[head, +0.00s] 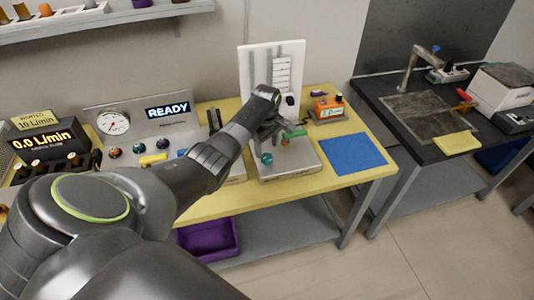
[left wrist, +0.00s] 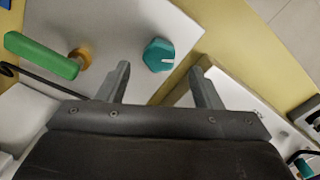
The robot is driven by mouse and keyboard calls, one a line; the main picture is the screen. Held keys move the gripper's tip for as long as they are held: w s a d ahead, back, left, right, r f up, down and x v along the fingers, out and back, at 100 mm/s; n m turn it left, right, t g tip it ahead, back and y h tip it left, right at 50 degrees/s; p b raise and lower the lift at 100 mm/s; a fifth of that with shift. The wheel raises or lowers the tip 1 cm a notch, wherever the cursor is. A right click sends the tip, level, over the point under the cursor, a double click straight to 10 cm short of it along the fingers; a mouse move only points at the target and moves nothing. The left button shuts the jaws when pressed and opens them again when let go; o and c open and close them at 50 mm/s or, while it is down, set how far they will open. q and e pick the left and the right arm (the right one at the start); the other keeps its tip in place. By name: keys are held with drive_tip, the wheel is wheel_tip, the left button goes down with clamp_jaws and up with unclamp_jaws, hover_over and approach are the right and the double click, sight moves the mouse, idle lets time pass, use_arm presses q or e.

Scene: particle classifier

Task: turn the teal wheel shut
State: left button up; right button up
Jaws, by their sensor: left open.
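The teal wheel (head: 267,158) is a small knob on the white base plate (head: 290,170) of the instrument on the yellow bench. In the left wrist view the teal wheel (left wrist: 158,55) has several flat sides and a white mark on its right side. My left gripper (head: 268,132) reaches over the base plate from the left. In the left wrist view the left gripper (left wrist: 160,82) is open, and the teal wheel shows beyond and between its two fingers, apart from both. My right gripper is not in view.
A green lever (left wrist: 42,55) on a brass stem sits beside the wheel; it also shows in the head view (head: 294,134). A white upright panel (head: 272,70) stands behind. An orange device (head: 328,108) and a blue mat (head: 350,154) lie to the right.

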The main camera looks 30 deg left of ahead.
sight(267, 156)
use_arm(q)
drive_tip(key=shift+f, duration=2.3)
drive_tip(key=shift+c, duration=0.2)
drive_tip(key=c, duration=0.9)
drive_tip(key=shift+c, duration=0.2)
drive_tip(key=shift+r+m, duration=0.1)
drive_tip(key=shift+m, duration=0.3)
